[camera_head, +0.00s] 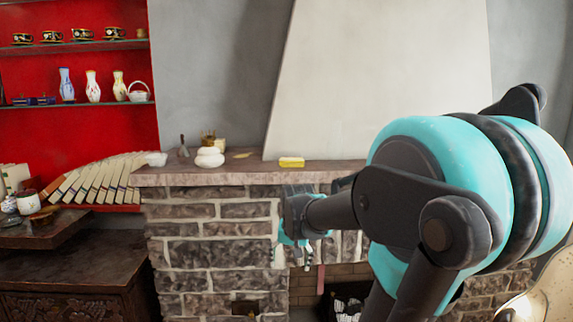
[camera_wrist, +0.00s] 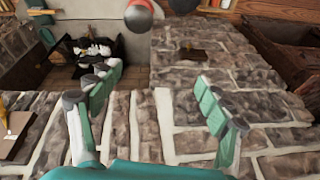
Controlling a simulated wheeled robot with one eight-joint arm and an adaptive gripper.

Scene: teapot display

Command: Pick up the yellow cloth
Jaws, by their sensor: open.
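A small yellow cloth (camera_head: 291,162) lies on the fireplace mantel (camera_head: 238,176), near its front edge, in the head view. My gripper (camera_head: 303,240) is below and in front of the mantel, against the background of the brickwork, lower than the cloth. In the wrist view my gripper (camera_wrist: 158,100) has its teal-and-white fingers spread wide apart, with only stone wall between them. It is open and empty. I cannot make out the cloth in the wrist view.
Red shelves with vases (camera_head: 92,87) are at left. The fireplace opening (camera_wrist: 100,50) holds dark and white pieces.

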